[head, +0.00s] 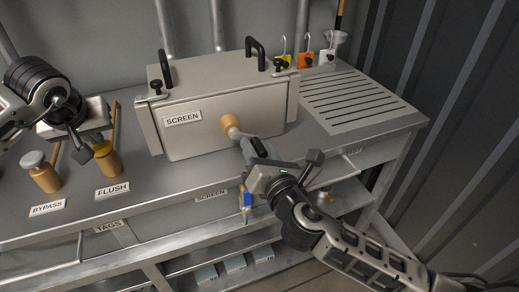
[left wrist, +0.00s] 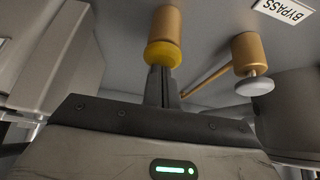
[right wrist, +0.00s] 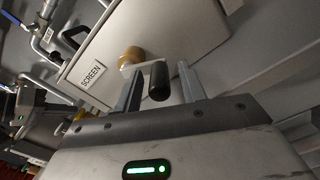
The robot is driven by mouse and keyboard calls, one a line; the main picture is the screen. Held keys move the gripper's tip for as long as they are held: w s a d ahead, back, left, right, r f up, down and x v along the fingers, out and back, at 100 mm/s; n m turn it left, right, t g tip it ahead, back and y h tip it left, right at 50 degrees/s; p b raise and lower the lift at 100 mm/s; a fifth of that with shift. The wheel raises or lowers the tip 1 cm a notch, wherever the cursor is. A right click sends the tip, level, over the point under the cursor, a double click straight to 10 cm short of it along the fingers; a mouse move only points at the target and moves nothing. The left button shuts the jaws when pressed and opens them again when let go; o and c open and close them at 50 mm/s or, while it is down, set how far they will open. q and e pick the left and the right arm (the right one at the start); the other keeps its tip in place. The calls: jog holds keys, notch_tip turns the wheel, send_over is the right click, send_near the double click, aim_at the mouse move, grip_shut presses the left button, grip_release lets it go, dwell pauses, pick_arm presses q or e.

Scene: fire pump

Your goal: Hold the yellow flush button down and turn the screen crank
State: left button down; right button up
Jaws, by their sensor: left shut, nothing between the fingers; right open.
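The yellow flush button (head: 102,149) caps a brass post behind the FLUSH label. It also shows in the left wrist view (left wrist: 163,54). My left gripper (left wrist: 161,75) is shut and empty, its fingertips at the button's face; I cannot tell whether the button is pressed in. The screen crank has a brass hub (head: 230,125) on the front of the SCREEN box (head: 215,140). Its black handle (right wrist: 158,82) stands between the spread fingers of my right gripper (right wrist: 162,85), which is open around it. In the head view that gripper hides most of the handle.
The bypass post (head: 42,170) with a pale button stands left of the flush post. A slotted drain area (head: 350,103) lies right of the box. Tags and padlocks (head: 305,60) hang behind it.

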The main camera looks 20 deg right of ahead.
grip_shut()
jog(key=shift+a+f+m, duration=0.1)
jog(key=shift+m, duration=0.2)
jog(key=m, duration=0.2)
jog(key=a+f+m, duration=0.1)
jog(key=m, duration=0.1)
jog(key=shift+a+f, duration=0.1)
jog(key=shift+f, duration=0.05)
jog(key=m, duration=0.2)
jog(key=a+m, duration=0.1)
jog(key=shift+f+m, duration=0.25)
jog(key=shift+m, duration=0.05)
jog(key=shift+a+f+m, duration=0.1)
jog(key=shift+a+m, duration=0.2)
jog(key=shift+m, duration=0.4)
jog(key=shift+a+m, duration=0.3)
jog(key=shift+m, duration=0.4)
